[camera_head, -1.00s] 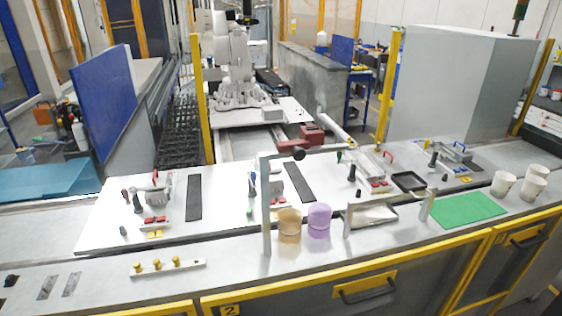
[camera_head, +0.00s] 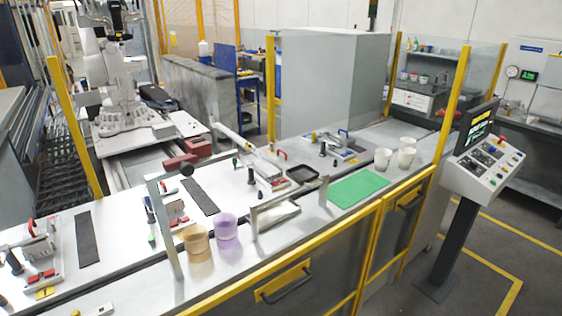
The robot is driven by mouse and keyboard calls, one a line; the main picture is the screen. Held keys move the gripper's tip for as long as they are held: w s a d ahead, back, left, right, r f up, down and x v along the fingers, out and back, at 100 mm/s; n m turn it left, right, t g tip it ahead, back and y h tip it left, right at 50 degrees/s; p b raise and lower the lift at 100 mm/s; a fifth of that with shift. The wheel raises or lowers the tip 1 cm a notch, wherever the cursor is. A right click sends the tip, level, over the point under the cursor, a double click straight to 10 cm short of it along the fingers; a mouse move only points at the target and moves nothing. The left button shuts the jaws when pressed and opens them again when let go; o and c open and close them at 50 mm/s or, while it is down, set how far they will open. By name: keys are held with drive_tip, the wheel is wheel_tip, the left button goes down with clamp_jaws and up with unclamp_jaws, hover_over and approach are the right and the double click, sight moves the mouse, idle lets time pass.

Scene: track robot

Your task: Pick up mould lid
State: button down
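No part in view can be singled out with certainty as the mould lid. Metal fixtures with red handles and red clamps stand along the white bench: one at the far left (camera_head: 38,240), one in the middle (camera_head: 176,211), one right of it (camera_head: 262,168) and one at the back (camera_head: 334,142). A white arm (camera_head: 115,75) stands on a rail base behind the bench. The dark gripper (camera_head: 118,20) at its raised end is small, near the top edge, and well away from the bench. Its fingers cannot be made out, nor anything held.
A tan cup (camera_head: 197,245) and a purple cup (camera_head: 226,228) stand near a metal frame. A black tray (camera_head: 303,175), a green mat (camera_head: 358,188) and white cups (camera_head: 382,159) are to the right. A control panel (camera_head: 480,165) stands at the right, with open floor around it.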

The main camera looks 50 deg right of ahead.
idle(0.4)
drive_tip(key=c, duration=1.6)
unclamp_jaws()
